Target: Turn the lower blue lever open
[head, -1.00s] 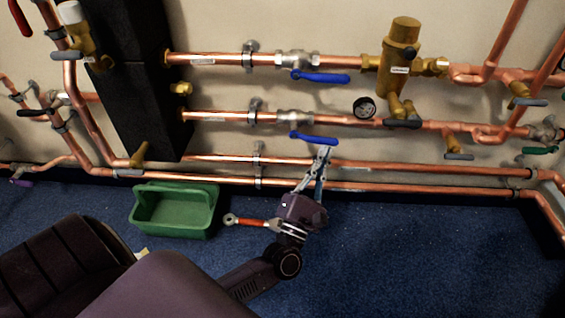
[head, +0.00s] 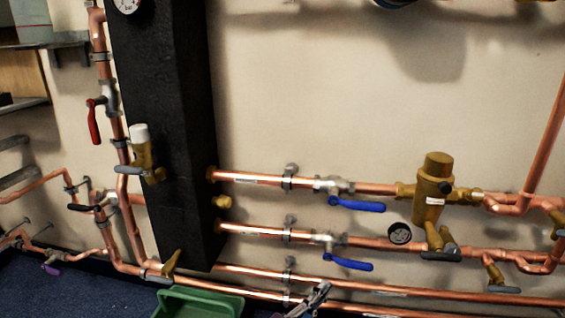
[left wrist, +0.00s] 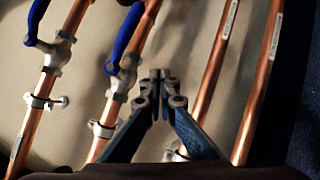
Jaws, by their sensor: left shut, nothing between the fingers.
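The lower blue lever (head: 349,263) sits on a valve of the lower valve pipe in the head view. Its handle points right, roughly along the pipe and tilted slightly down. In the left wrist view the lower blue lever (left wrist: 126,30) is above and left of the fingers. My left gripper (head: 322,288) is just below the lever, partly cut off by the bottom edge. In the left wrist view the fingertips of my left gripper (left wrist: 160,76) are together with nothing between them, and a gap shows between them and the lever. My right gripper is not in view.
The upper blue lever (head: 357,205) sits on the pipe above. A brass valve body (head: 432,190) and a round gauge (head: 399,233) are to the right. Two bare copper pipes run below. A green bin (head: 200,302) is on the floor at bottom left.

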